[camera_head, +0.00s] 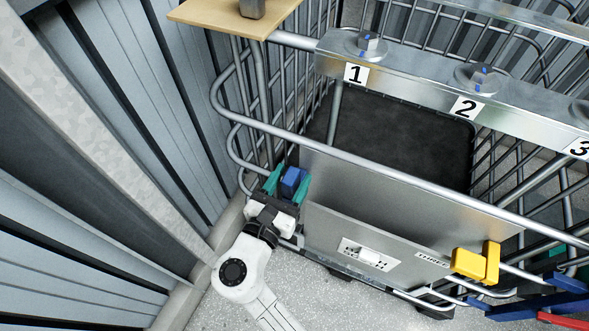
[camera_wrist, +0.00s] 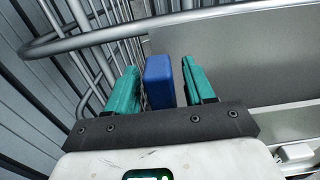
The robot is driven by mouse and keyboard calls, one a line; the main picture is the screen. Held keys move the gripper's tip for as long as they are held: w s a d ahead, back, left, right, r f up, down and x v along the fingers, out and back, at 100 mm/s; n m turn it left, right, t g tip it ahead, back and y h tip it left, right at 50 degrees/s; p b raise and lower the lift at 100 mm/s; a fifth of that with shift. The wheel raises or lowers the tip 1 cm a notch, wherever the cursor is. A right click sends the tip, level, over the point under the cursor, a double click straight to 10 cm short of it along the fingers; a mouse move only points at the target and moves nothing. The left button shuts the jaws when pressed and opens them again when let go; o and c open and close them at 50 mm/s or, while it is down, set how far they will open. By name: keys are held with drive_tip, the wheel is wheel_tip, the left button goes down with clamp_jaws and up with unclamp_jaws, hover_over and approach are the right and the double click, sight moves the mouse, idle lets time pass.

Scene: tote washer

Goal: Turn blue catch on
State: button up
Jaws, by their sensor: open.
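The blue catch (camera_head: 291,182) is a small blue block at the left end of the grey metal panel, below the curved rail. It also shows in the wrist view (camera_wrist: 160,80). My gripper (camera_head: 287,183) has teal fingers, open, one on each side of the blue catch. In the wrist view my gripper (camera_wrist: 160,82) has a visible gap between the catch and the right finger, and a narrower one at the left finger. Whether the fingertips reach past the catch cannot be told.
A yellow catch (camera_head: 477,263) sits at the panel's right end. Knobs marked 1 (camera_head: 367,45) and 2 (camera_head: 483,78) sit on the upper bar. Grey corrugated walls stand close at left.

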drive_tip(key=shift+x, duration=1.1)
drive_tip(key=shift+c, duration=0.5)
clamp_jaws()
